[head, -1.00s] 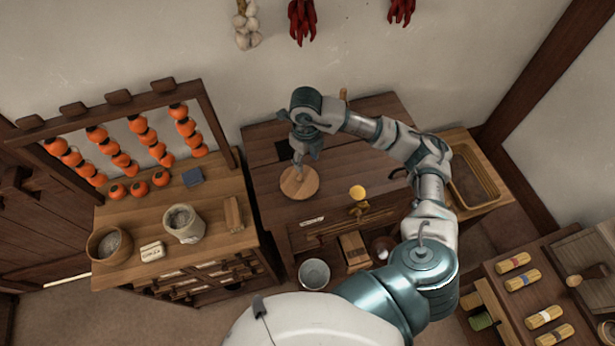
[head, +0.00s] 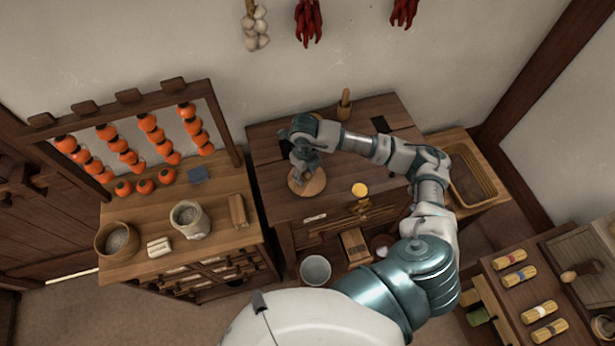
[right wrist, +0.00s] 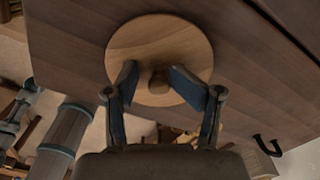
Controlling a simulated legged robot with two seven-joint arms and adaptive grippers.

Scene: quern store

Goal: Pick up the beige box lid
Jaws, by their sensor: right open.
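The beige box lid (head: 314,186) is a round, light wooden disc on the dark wooden table, near its left side. In the right wrist view the lid (right wrist: 145,38) shows a small round knob (right wrist: 158,80) near its lower middle. My right gripper (head: 302,174) is right over the lid in the head view and hides part of it. In the right wrist view the right gripper (right wrist: 153,76) is open, with one finger on each side of the knob. I cannot tell whether the fingers touch it. My left gripper is not in view.
The dark table (head: 270,196) has free room around the lid. A yellow-topped piece (head: 360,190) stands at its front edge, and a wooden pot (head: 344,104) at the back. A cabinet with a persimmon rack (head: 140,140) stands at left, a wooden tray (head: 472,178) at right.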

